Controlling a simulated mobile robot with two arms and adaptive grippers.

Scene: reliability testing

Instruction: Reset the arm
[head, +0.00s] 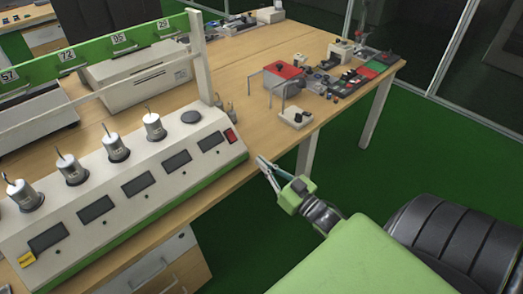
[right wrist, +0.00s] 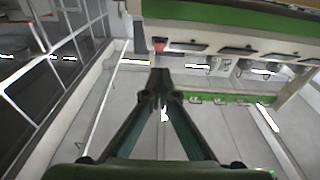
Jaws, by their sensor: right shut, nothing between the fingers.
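My right gripper (head: 263,163) is in the lower middle of the head view, at the front edge of the wooden table (head: 240,60). Its fingers are together with nothing between them. In the right wrist view the two fingers (right wrist: 160,78) meet at their tips, and no object is held. My right arm reaches in from the lower right of the head view. My left gripper is not in view.
A white test console (head: 120,185) with several displays and metal cylinders stands left of my right gripper. A red-topped box (head: 284,71) and a small white switch box (head: 297,117) stand on the table beyond. Green floor (head: 420,150) lies open to the right.

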